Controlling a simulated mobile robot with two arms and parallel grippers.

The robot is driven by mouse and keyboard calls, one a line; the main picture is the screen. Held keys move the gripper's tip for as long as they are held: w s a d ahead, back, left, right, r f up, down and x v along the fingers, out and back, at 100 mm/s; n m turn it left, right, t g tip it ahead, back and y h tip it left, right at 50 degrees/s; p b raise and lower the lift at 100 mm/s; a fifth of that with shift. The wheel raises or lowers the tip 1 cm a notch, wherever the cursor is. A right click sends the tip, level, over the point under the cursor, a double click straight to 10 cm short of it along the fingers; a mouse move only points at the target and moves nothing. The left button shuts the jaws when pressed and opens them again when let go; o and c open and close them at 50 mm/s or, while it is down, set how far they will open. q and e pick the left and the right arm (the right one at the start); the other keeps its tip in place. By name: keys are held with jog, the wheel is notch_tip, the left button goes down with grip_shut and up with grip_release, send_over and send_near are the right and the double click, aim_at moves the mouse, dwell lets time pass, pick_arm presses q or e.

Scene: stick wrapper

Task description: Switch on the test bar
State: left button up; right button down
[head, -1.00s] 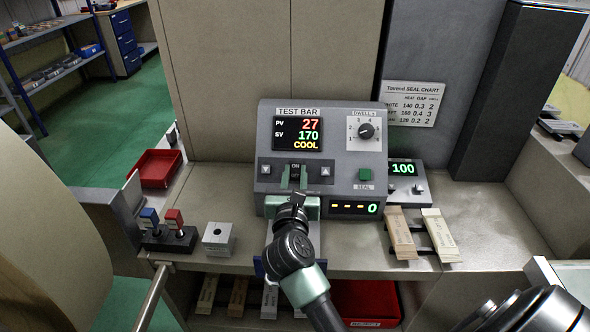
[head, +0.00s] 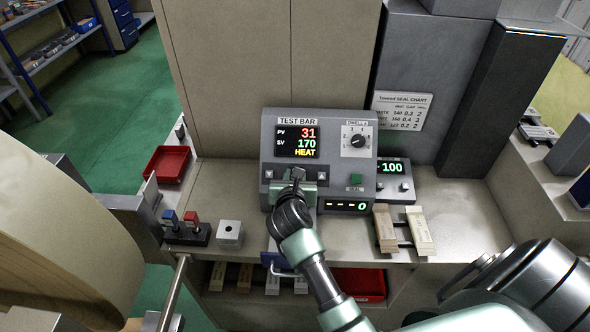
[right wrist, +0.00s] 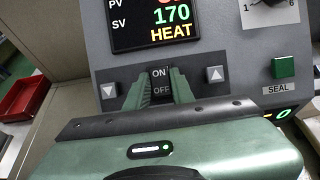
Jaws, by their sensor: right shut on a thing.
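The test bar (head: 318,130) is a grey box at the back of the bench. Its display (right wrist: 158,17) reads SV 170 and HEAT in the right wrist view; in the head view PV reads 31. My right gripper (head: 297,175) is at the front of the box. In the right wrist view its green fingers (right wrist: 161,84) stand on either side of the black ON/OFF switch (right wrist: 160,76) and are shut on it. The gripper mostly hides the switch in the head view. My left gripper is not in view.
Two pale bars (head: 384,230) lie to the right of the test bar, below a small unit (head: 394,182) reading 100. A red tray (head: 167,165), a block with blue and red levers (head: 186,231) and a metal cube (head: 230,233) are at left. A green SEAL button (right wrist: 284,67) is nearby.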

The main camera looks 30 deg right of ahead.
jog(key=c, duration=1.2)
grip_release()
notch_tip(320, 180, up, 20)
jog(key=p, duration=0.7)
